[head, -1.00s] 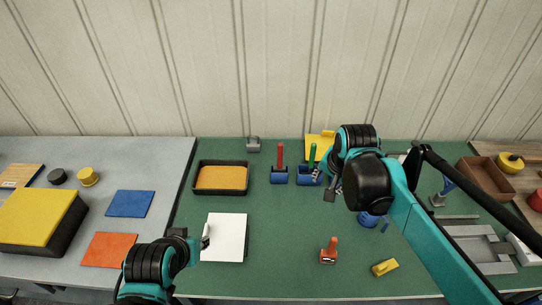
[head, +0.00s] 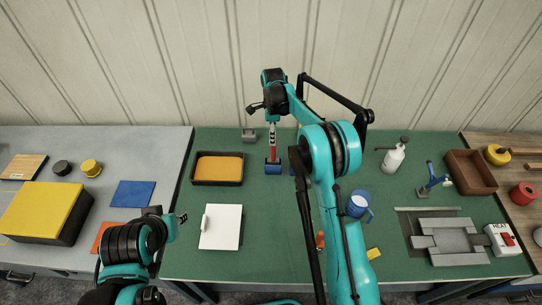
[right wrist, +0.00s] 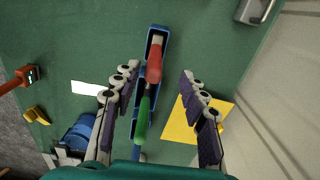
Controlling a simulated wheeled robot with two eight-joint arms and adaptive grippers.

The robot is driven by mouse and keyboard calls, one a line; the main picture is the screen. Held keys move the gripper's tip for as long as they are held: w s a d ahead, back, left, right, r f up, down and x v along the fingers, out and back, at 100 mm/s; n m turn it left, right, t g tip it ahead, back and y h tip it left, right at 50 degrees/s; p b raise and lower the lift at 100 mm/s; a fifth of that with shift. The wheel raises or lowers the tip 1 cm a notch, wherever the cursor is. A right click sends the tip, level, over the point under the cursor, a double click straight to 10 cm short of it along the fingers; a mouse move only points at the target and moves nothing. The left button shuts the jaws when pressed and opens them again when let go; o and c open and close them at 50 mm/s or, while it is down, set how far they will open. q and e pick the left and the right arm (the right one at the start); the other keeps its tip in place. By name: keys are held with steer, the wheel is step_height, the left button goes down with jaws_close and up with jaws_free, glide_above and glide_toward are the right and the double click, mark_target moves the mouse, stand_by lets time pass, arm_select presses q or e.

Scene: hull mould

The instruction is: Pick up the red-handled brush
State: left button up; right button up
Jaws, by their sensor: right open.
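The red-handled brush (head: 271,154) stands upright in a blue holder (head: 272,168) near the back of the green table, in the head view. My right gripper (head: 272,132) is directly above it, pointing down. In the right wrist view the red handle (right wrist: 154,62) shows between the spread fingers of the open right gripper (right wrist: 159,76), with no visible grip on it. A green handle (right wrist: 143,118) is also between the fingers, nearer the palm. The green one is hidden behind my arm in the head view. My left gripper (head: 180,218) is low at the left, its opening unclear.
A black tray with orange filling (head: 218,182) and a white board (head: 220,227) lie left of the brush. A grey weight-like block (head: 249,135) stands close behind.

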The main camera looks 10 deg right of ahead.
mark_target(273, 147)
steer(key=f, duration=0.6)
steer(key=shift+s, duration=0.4)
steer(key=shift+f, duration=0.45)
jaws_close()
